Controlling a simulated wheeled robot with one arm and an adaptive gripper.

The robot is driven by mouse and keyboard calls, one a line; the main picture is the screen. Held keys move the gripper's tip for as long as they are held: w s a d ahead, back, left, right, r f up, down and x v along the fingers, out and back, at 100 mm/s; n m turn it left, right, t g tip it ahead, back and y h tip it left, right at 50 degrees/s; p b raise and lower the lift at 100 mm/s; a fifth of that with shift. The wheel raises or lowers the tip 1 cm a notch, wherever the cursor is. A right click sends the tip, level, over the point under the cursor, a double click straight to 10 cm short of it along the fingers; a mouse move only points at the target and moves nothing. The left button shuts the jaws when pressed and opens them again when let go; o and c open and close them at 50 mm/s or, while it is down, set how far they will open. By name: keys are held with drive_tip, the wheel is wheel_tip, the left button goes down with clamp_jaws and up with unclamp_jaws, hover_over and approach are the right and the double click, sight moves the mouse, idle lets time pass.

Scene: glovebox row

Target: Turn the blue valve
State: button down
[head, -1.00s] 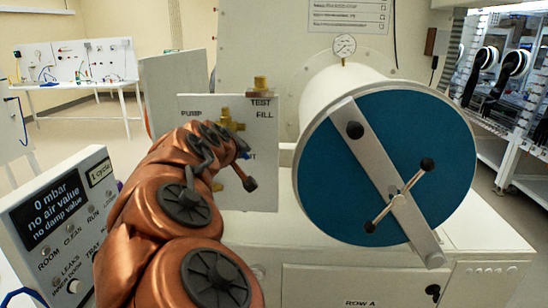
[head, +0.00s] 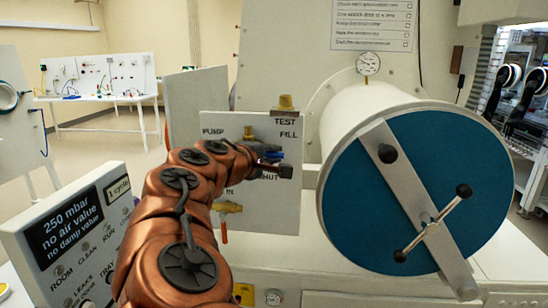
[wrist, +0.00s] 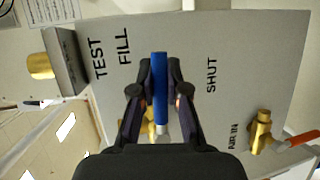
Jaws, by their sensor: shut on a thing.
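The blue valve's lever (head: 273,155) shows as a small blue piece on the grey-white valve panel (head: 212,128), with FILL above it and SHUT below. In the wrist view the blue lever (wrist: 160,88) stands upright in the picture, between the words FILL and SHUT. My gripper (wrist: 160,94) is shut on it, one finger on each side. A little brass shows behind the fingers; most of the valve body is hidden. In the head view my gripper (head: 276,166) is at the panel's right side and partly covers the lever.
A brass valve with an orange lever (head: 224,230) sits below; a brass fitting (head: 286,103) tops the panel. A white cylinder with a blue door (head: 370,200) and crossed handle is close right. A display box (head: 75,222) reading 250 mbar stands left.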

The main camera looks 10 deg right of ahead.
drive_tip(key=shift+r, duration=0.15)
drive_tip(key=shift+n, duration=0.3)
drive_tip(key=c, duration=1.2)
unclamp_jaws()
drive_tip(key=shift+r, duration=0.1)
drive_tip(key=shift+o, duration=0.2)
drive_tip(key=v, duration=1.2)
